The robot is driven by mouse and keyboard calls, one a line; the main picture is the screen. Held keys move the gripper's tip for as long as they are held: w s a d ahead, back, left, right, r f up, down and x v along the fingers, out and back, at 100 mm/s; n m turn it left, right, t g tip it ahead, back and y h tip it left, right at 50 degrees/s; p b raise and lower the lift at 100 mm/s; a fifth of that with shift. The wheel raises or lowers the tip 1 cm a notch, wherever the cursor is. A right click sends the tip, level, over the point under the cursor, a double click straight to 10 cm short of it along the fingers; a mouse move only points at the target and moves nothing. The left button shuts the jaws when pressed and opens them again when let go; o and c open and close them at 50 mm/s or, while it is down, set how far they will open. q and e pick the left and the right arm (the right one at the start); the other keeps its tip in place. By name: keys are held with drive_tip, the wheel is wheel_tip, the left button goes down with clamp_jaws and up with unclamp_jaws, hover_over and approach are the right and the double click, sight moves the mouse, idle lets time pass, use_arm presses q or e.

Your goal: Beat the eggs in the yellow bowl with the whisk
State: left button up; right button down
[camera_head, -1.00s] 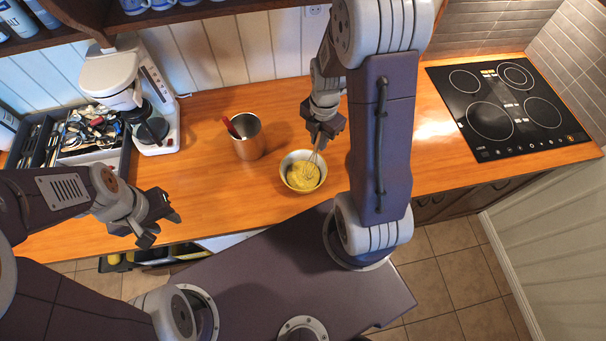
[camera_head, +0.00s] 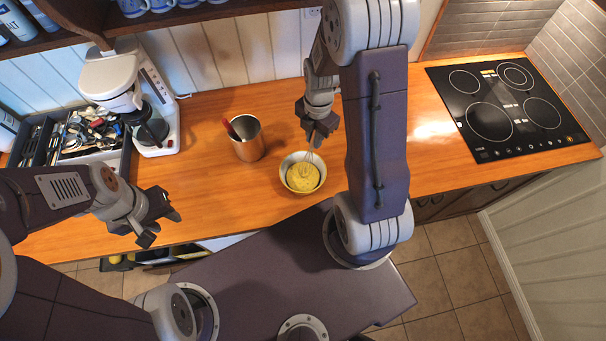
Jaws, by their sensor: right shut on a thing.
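My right gripper (camera_head: 314,139) is just above the bowl's far rim, shut on the whisk (camera_head: 310,158). The whisk's wires reach down into the bowl; its lower end is hard to make out against the egg. Its handle is hidden by the gripper. My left gripper (camera_head: 159,219) hangs over the counter's front edge at the left, open and empty, apart from the bowl.
A metal utensil holder (camera_head: 248,145) with a red-handled thing stands left of the bowl. A coffee machine (camera_head: 155,110) and a utensil tray (camera_head: 125,160) are further left. A black cooktop (camera_head: 507,110) lies at the right. The counter between holder and bowl is clear.

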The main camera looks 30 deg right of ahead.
sight(314, 131)
drive_tip(key=shift+a, duration=0.2)
drive_tip(key=shift+s+r, duration=0.1)
drive_tip(key=shift+s, duration=0.1)
drive_tip(key=shift+d, duration=0.1)
drive_tip(key=shift+r+p, duration=0.3)
wheel_tip(314, 131, up, 3)
drive_tip(key=p, duration=0.3)
drive_tip(key=shift+r, duration=0.2)
wheel_tip(314, 131, up, 2)
drive_tip(key=shift+r+p, duration=0.2)
drive_tip(key=shift+p, duration=0.9)
drive_tip(key=shift+r+p, duration=0.35)
drive_tip(key=shift+r, duration=0.2)
